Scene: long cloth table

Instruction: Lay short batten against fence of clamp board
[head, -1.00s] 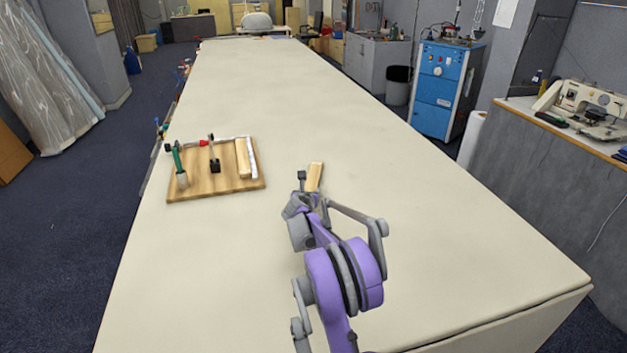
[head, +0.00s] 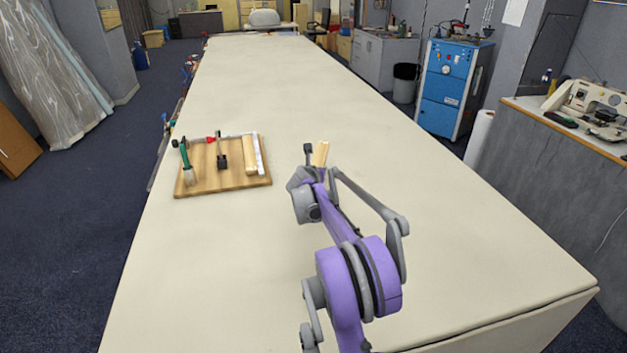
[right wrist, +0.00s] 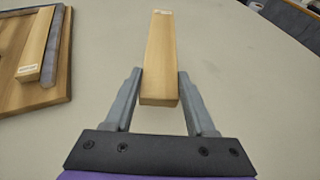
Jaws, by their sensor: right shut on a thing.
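The short batten (head: 320,153) is a pale wood block. My right gripper (head: 313,172) is shut on its near end, and the batten points away from me. In the right wrist view the batten (right wrist: 160,50) sits between the two grey fingers (right wrist: 157,88). The clamp board (head: 205,184) lies to the left of my right gripper, apart from the held batten. Its pale fence (head: 261,155) runs along the back and right side. Another batten (head: 250,155) lies along the fence's right part; it also shows in the right wrist view (right wrist: 36,45). My left gripper is out of view.
A green-handled clamp (head: 186,160) and a dark clamp (head: 221,155) stand on the board's left and middle. The long cloth table (head: 400,220) is clear around the board and to the right. Small items line its left edge.

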